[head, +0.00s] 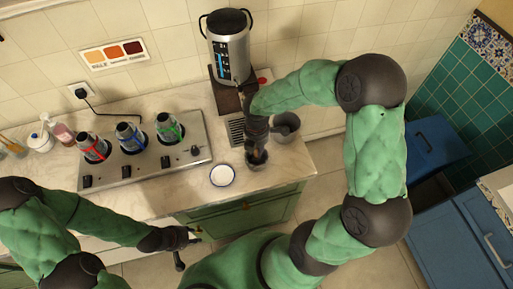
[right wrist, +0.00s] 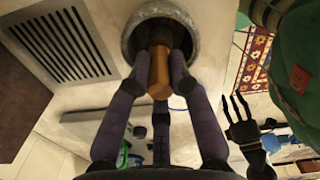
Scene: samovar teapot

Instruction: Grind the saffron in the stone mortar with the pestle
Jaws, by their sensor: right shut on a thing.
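The grey stone mortar (head: 257,166) stands on the counter near its front right corner. It also shows in the right wrist view (right wrist: 131,40), at the top. My right gripper (head: 257,150) reaches down over the mortar. It is shut on the wooden pestle (right wrist: 159,72), whose far end lies inside the mortar's rim. The fingers hide much of the mortar's inside, and I cannot see the saffron. My left gripper (head: 192,238) is in front of the counter edge, empty. In the right wrist view its fingers (right wrist: 236,108) are spread open.
A white saucer with a blue rim (head: 222,175) lies left of the mortar. A grey pot (head: 286,125) stands close behind it, right of a drain grille (head: 237,131). The samovar (head: 229,50) stands at the back. A metal stove (head: 140,150) holding several coloured pots is at left.

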